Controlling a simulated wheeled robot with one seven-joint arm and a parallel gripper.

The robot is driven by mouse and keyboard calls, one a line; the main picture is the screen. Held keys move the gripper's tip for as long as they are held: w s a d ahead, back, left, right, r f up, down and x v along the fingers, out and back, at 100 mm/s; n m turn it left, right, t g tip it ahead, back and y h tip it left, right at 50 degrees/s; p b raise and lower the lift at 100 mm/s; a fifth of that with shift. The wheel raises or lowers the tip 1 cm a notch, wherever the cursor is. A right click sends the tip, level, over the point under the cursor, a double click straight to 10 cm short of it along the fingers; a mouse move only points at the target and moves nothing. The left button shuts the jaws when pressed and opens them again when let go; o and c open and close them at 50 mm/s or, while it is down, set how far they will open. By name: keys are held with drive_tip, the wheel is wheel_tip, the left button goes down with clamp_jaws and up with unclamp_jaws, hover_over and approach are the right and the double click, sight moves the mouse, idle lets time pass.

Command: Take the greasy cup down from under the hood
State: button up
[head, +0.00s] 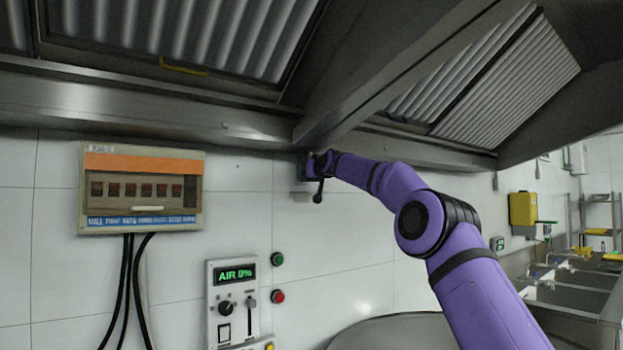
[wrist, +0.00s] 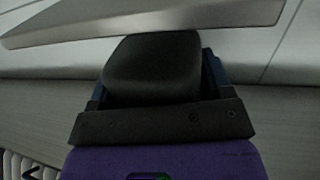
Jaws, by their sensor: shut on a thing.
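My gripper (head: 312,165) is at the end of my purple arm, right under the lower edge of the hood (head: 215,122), near the white wall. In the wrist view, my gripper (wrist: 155,90) is shut on a dark, rounded block, which I take to be the greasy cup (wrist: 152,65). Its dark blue fingers show at either side of it. The cup's upper end lies close to a pale metal edge, and I cannot tell whether they touch. In the head view the cup is too small and too covered by my gripper to make out.
A switch box (head: 142,190) with black cables hangs on the wall at left. A control panel (head: 233,300) reading AIR 0% is below, with green and red buttons beside it. A round metal rim (head: 395,330) is at the bottom. Sinks (head: 570,295) stand at far right.

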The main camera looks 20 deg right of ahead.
drive_tip(key=s+d, duration=0.2)
drive_tip(key=s, duration=1.6)
idle(0.4)
